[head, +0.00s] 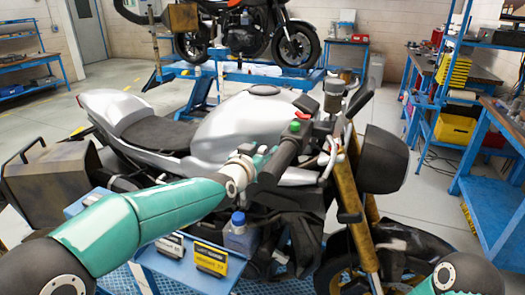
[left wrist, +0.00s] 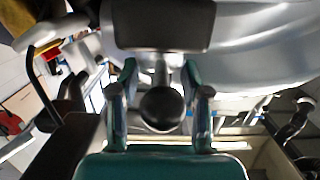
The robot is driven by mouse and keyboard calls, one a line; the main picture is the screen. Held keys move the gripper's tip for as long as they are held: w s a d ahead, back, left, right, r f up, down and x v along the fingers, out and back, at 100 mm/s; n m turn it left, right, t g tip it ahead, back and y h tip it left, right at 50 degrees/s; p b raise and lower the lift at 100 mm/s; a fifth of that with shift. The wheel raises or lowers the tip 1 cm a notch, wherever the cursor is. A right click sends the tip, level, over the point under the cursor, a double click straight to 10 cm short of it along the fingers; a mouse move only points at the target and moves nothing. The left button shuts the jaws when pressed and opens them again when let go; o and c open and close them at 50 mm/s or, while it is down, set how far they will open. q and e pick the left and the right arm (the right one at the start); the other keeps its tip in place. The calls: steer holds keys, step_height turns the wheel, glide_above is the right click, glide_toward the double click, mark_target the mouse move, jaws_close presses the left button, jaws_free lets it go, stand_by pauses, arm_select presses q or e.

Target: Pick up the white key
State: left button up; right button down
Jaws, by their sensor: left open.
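I cannot make out a white key for certain in either view. My left gripper (head: 262,160) is open beside the dark handlebar grip (head: 285,155) of the silver motorcycle (head: 225,130). In the left wrist view its two teal and grey fingers (left wrist: 160,100) stand apart on either side of a dark round knob (left wrist: 163,108) on a short metal stem. The grip (left wrist: 160,25) and silver tank (left wrist: 255,45) lie beyond. I cannot tell whether the fingers touch the knob. My right gripper is out of view.
A blue tray (head: 180,268) by the motorcycle carries a white-labelled block (head: 170,246), a yellow-labelled block (head: 210,258) and a blue-capped bottle (head: 238,235). A headlight (head: 385,160) and gold fork (head: 350,190) stand right. Another motorcycle (head: 250,30) sits on a blue lift behind.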

arm_select(q)
jaws_close()
steer(key=shift+r, duration=0.2)
